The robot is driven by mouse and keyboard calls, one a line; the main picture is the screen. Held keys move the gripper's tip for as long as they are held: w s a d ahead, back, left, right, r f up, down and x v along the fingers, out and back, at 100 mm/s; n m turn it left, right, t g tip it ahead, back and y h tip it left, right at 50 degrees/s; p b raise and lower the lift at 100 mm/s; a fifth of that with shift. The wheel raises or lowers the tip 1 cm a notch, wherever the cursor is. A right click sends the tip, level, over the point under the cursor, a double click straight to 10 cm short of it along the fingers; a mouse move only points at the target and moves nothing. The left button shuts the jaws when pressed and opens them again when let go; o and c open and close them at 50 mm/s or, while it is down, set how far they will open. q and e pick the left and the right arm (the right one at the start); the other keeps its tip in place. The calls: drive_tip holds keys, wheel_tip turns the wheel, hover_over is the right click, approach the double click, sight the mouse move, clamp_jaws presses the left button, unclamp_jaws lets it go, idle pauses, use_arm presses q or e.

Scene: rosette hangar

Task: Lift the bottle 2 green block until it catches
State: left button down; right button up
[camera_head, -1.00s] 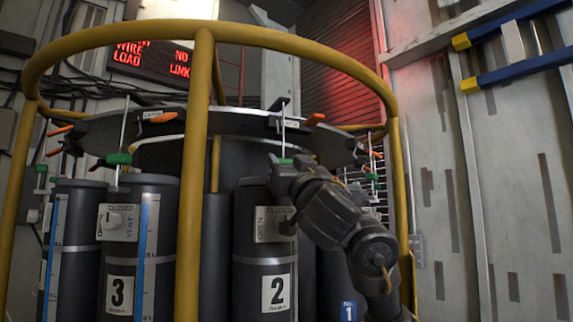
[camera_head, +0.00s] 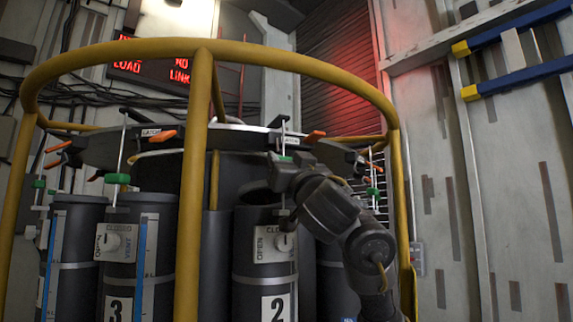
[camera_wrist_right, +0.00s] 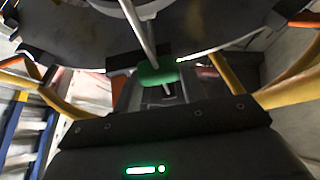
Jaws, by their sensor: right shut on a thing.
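In the right wrist view the green block (camera_wrist_right: 157,73) shows at the gripper, with the rod passing up through the plate's edge. An orange lever (camera_head: 315,136) lies on the plate beside the rod. My left gripper is not seen.
A yellow tubular rail (camera_head: 199,180) surrounds the bottles, with one post left of bottle 2. Bottle 3 (camera_head: 140,255) stands to the left, its own green block (camera_head: 117,178) lower on its rod. A red sign (camera_head: 145,62) is on the back wall.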

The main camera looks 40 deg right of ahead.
wheel_tip(320, 180, up, 5)
drive_tip(key=p, duration=0.3)
drive_tip(key=shift+f, duration=0.15)
idle(0.4)
drive_tip(key=o, duration=1.1)
drive_tip(key=shift+s, duration=0.15)
drive_tip(key=shift+o, duration=0.2)
